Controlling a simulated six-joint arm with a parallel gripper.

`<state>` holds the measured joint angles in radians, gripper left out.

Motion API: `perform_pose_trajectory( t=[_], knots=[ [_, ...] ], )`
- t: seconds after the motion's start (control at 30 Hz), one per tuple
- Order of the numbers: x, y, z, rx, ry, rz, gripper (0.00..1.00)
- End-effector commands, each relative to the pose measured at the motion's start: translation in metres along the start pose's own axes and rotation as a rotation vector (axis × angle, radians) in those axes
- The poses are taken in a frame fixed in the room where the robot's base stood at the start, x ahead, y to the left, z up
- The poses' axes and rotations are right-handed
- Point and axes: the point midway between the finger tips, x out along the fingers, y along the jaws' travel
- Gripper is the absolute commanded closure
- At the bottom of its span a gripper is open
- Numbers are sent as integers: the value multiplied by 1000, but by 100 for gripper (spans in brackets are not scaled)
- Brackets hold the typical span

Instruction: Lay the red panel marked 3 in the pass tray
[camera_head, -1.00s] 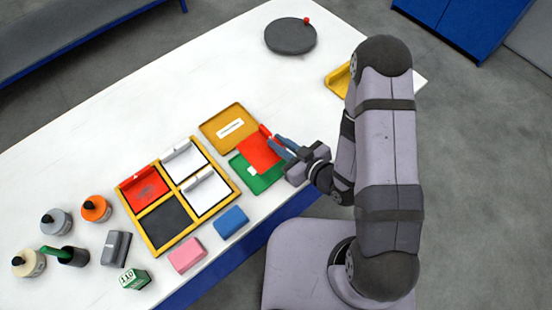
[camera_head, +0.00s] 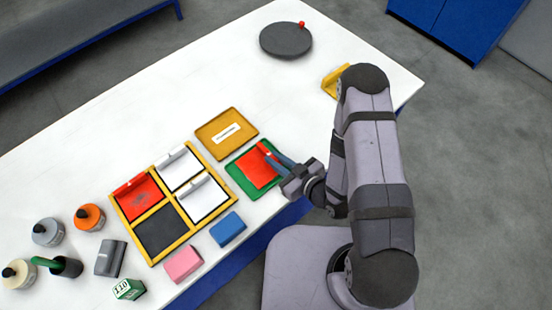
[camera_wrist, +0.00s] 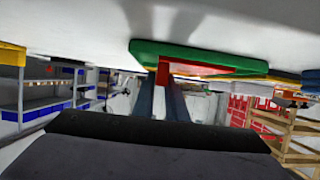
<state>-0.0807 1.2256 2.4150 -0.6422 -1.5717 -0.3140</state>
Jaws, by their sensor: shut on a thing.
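A red panel (camera_head: 254,170) with a raised red grip lies flat within the rim of the green tray (camera_head: 236,181); I cannot tell whether it touches the tray floor. No number can be read on it. My gripper (camera_head: 271,156) is shut on the panel's grip at the tray's upper right side. In the wrist view the fingers (camera_wrist: 163,85) close around the red grip, with the red panel (camera_wrist: 205,69) framed by the green tray (camera_wrist: 150,49). Another red panel (camera_head: 138,202) with a dark mark lies in the upper left compartment of the yellow frame (camera_head: 184,240).
A yellow tray (camera_head: 212,151) with a white label stands beside the green tray. The frame also holds two white panels and a dark compartment. Blue (camera_head: 228,229) and pink (camera_head: 183,264) blocks lie in front. Bottles stand left; the table's far middle is clear.

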Motion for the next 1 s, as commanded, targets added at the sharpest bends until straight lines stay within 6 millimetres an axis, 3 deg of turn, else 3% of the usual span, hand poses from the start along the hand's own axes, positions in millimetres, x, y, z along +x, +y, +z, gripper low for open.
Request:
perform_pose_trajectory(
  t=[0.5,0.53,0.6,1.0],
  knots=[
    [3,0,7,0,2,0,100],
    [2,0,6,0,0,0,80],
    [2,0,6,0,0,0,69],
    [0,0,1,0,0,0,69]
  ],
)
